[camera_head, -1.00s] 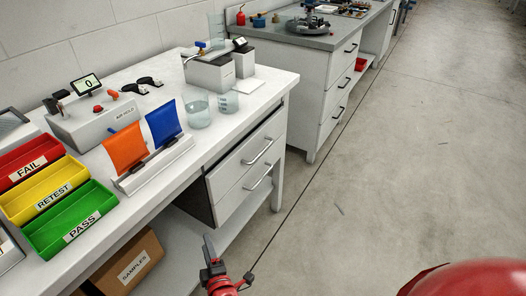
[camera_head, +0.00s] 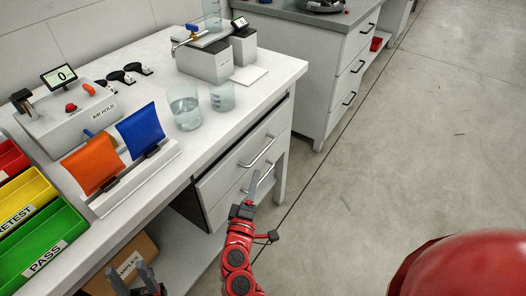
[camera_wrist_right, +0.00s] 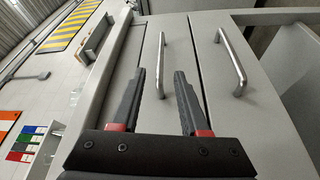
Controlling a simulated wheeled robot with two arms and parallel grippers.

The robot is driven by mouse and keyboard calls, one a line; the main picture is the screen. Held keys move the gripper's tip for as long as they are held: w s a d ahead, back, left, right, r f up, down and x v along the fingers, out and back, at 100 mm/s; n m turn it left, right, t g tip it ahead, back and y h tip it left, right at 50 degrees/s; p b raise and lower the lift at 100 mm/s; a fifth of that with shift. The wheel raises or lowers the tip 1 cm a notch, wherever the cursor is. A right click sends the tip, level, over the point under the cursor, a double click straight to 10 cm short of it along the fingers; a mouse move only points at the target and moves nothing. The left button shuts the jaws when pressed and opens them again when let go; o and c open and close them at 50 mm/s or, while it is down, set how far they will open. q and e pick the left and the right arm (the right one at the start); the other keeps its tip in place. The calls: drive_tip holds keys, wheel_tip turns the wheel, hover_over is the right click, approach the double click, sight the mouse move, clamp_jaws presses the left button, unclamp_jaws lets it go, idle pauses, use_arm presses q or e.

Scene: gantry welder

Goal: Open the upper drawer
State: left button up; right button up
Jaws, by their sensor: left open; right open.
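The upper drawer (camera_head: 227,175) is the top white front under the workbench, and it looks shut. Its bar handle (camera_head: 257,152) also shows in the right wrist view (camera_wrist_right: 161,65). The lower drawer (camera_head: 226,206) sits below, its handle (camera_wrist_right: 230,62) right of the upper one in the wrist view. My right gripper (camera_head: 252,186) is open in front of the drawers. In the wrist view its fingers (camera_wrist_right: 162,76) line up either side of the upper handle; I cannot tell how deep the handle sits between them. My left gripper (camera_head: 134,282) is open and empty at the bottom left.
The white workbench (camera_head: 262,80) carries two beakers (camera_head: 184,112), an orange and a blue pouch on a stand, and coloured bins (camera_head: 40,245). A samples box (camera_head: 128,265) lies on the shelf below. The floor (camera_head: 430,130) to the right is clear.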

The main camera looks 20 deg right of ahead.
sight(262, 153)
drive_tip(key=x, duration=1.1)
drive_tip(key=shift+w+d, duration=0.15)
drive_tip(key=shift+w, duration=0.15)
clamp_jaws()
drive_tip(key=shift+f, duration=0.1)
idle(0.7)
